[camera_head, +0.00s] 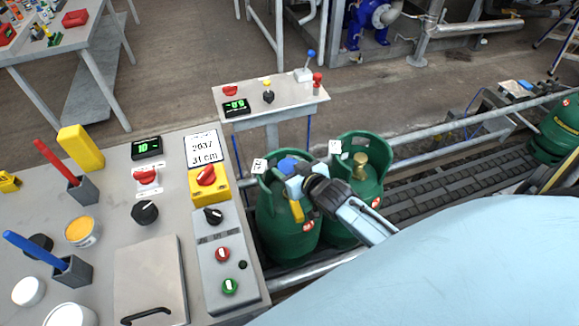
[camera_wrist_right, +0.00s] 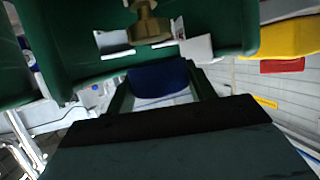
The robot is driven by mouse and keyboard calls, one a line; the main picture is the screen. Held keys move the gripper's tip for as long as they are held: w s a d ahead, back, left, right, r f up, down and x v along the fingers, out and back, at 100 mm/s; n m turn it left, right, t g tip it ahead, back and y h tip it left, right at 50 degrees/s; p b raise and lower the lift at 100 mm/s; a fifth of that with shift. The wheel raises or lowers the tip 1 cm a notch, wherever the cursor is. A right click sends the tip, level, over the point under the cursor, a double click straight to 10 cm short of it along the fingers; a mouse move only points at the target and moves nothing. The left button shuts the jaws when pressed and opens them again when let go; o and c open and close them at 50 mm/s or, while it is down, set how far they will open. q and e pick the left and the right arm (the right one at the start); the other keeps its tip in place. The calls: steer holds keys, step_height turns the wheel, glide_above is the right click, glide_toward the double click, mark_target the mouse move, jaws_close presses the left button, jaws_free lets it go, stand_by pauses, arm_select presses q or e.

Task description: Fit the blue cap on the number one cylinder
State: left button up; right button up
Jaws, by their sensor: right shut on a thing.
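Two green gas cylinders stand side by side on the conveyor in the head view: a left one (camera_head: 283,232) and a right one (camera_head: 372,178). Each has a small white tag on its collar; I cannot read the numbers surely. The right cylinder's brass valve (camera_head: 360,164) is bare. My right gripper (camera_head: 292,178) is at the top of the left cylinder, shut on the blue cap (camera_head: 287,164). In the right wrist view the blue cap (camera_wrist_right: 158,79) is between the fingers, close to a brass valve (camera_wrist_right: 151,24) inside a green collar. The left gripper is not in view.
A control desk (camera_head: 110,205) with knobs, buttons and pen holders is left of the cylinders. A small stand (camera_head: 285,95) with levers is behind them. Metal rails (camera_head: 440,137) run along the conveyor (camera_head: 430,190). Another green cylinder (camera_head: 560,125) is at far right.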

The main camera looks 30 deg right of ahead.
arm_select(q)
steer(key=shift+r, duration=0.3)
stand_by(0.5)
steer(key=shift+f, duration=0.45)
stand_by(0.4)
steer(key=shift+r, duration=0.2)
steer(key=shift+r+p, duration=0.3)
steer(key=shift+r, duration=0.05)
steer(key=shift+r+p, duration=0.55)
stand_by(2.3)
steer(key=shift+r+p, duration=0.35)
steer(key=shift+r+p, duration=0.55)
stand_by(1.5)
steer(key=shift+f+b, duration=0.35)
